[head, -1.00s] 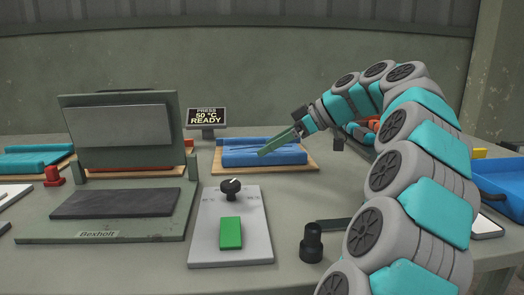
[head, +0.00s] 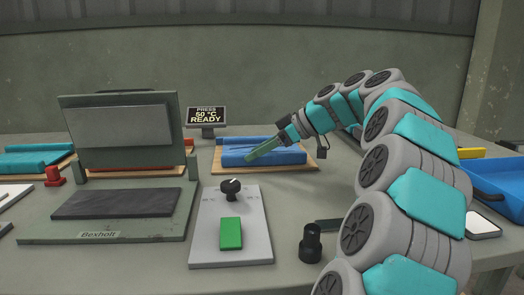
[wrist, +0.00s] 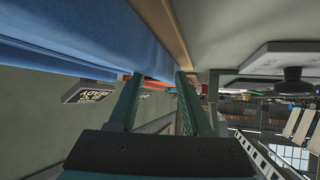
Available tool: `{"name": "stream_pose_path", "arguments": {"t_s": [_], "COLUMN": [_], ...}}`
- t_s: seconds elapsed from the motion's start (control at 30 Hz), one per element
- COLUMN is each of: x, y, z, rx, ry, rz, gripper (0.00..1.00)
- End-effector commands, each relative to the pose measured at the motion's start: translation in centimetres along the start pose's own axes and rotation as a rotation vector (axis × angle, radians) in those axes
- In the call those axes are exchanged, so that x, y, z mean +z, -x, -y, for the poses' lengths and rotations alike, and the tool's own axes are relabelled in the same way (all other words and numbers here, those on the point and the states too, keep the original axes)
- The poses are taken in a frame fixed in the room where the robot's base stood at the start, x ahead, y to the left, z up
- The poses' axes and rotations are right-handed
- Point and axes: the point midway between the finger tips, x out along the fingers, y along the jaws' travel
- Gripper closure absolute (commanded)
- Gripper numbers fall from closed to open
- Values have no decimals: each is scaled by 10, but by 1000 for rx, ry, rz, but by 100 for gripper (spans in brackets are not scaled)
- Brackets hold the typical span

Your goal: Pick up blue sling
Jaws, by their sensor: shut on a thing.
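The blue sling (head: 285,157) is a folded blue fabric lying on a wooden board (head: 240,171) at the middle back of the table. My gripper (head: 249,156) reaches in from the right, its green fingers low over the front left part of the sling. In the wrist view, the blue sling (wrist: 100,32) fills the upper left, and its edge runs between the fingertips of my gripper (wrist: 158,77). The gripper is shut on the sling's edge. The sling still appears to rest on the board; the exact grip is partly hidden.
A press (head: 125,135) with a raised lid stands at left. A sign (head: 207,117) reads "PRESS 50 °C READY". A grey panel (head: 205,240) with a knob and green button sits in front. A teal folded piece (head: 35,160) lies far left; a blue tray (head: 495,180) is at right.

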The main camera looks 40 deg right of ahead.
Motion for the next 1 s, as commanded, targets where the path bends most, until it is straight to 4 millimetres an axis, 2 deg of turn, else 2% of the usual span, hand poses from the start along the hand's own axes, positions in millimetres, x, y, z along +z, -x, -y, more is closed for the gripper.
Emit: {"name": "stream_pose_path", "arguments": {"t_s": [0.03, 0.3, 1.0], "x": [0, 0, 0], "y": [0, 0, 0], "z": [0, 0, 0], "rx": [0, -1, -1], "ry": [0, -1, -1], "rz": [0, 1, 2], "gripper": [71, 100, 100]}}
